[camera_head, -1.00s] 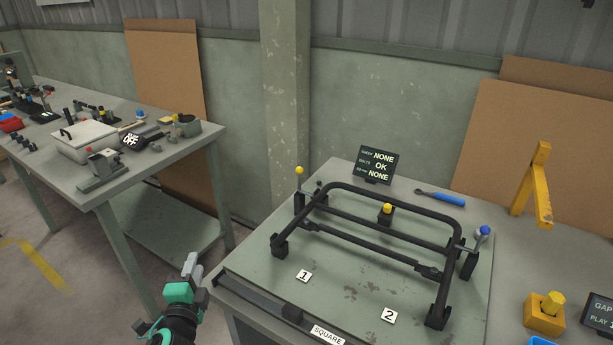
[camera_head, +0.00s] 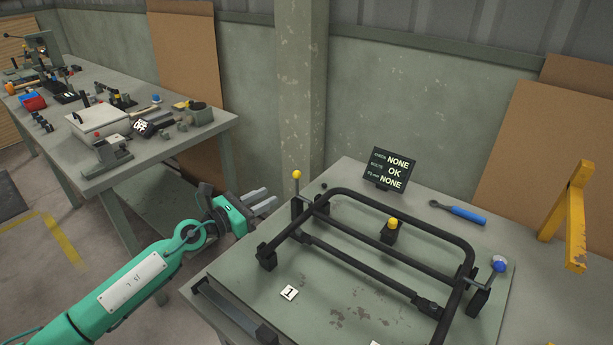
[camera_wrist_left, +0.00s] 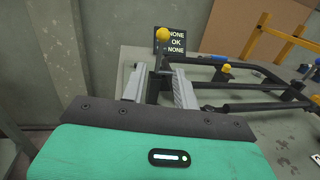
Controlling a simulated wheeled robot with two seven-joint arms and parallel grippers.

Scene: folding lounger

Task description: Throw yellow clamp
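The yellow clamp (camera_head: 297,192), a black post and lever with a yellow ball knob, stands upright at the far left corner of the black tube frame (camera_head: 350,264). My left gripper (camera_head: 266,200) is just left of it, at the bench's left edge, with its fingers pointing toward it. In the left wrist view the fingers (camera_wrist_left: 159,86) are apart, and the yellow clamp's knob (camera_wrist_left: 162,34) shows beyond and between them. I see no clear contact. My right gripper is out of view.
A yellow-knobbed block (camera_head: 390,235) stands within the frame, and a blue-knobbed clamp (camera_head: 481,297) at its right. A status screen (camera_head: 389,170) stands behind, with a blue-handled tool (camera_head: 463,214) beside it. A cluttered second bench (camera_head: 97,186) is at left.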

